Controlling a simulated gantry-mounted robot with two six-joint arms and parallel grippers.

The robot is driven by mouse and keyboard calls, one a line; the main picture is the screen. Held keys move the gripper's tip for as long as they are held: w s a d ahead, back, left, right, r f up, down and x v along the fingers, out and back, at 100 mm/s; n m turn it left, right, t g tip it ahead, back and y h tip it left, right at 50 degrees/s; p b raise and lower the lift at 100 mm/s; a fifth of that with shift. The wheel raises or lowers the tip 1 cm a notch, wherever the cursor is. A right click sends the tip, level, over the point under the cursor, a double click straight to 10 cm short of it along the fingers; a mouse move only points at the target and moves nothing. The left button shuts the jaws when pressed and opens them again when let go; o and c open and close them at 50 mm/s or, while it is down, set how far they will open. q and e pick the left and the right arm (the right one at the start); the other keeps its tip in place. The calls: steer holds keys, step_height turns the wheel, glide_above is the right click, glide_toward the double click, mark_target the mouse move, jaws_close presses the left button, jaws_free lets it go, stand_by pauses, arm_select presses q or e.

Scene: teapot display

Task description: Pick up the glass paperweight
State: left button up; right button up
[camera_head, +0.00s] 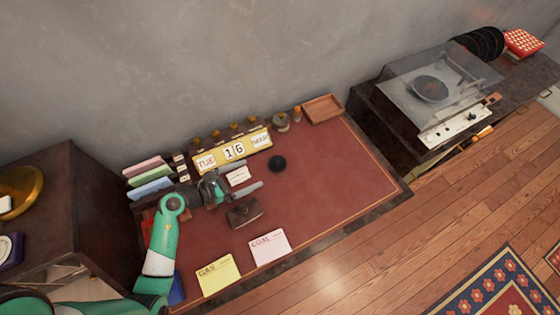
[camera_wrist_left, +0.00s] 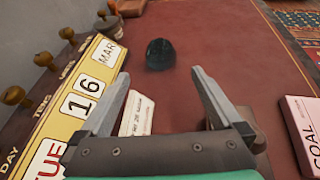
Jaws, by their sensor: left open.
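The glass paperweight (camera_head: 278,162) is a dark, round, bluish-black dome on the red desk top, right of the calendar. In the left wrist view the paperweight (camera_wrist_left: 160,54) lies ahead of the fingertips, roughly centred between them, with clear desk around it. My left gripper (camera_head: 243,180) is open and empty, left of the paperweight and apart from it. In the left wrist view its two fingers (camera_wrist_left: 160,76) are spread wide, with a small white card (camera_wrist_left: 137,113) showing between them. My right gripper is not in view.
A brown blotter (camera_head: 244,212) and the GAS (camera_head: 218,277) and COAL (camera_head: 269,248) papers lie nearer the front. The desk right of the paperweight is clear.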

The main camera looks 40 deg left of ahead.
mark_target(271, 166)
arm_select(q)
steer(key=b+x, duration=0.2)
steer(key=x, duration=0.4)
steer(key=shift+d, duration=0.1)
steer(key=shift+w, duration=0.15)
steer(key=shift+w+d+f+b, duration=0.1)
steer(key=shift+w+f+b, duration=0.2)
steer(key=shift+b, duration=0.25)
steer(key=b+x, duration=0.2)
steer(key=x, duration=0.2)
steer(key=shift+f, duration=0.15)
steer(key=shift+w, duration=0.2)
jaws_close()
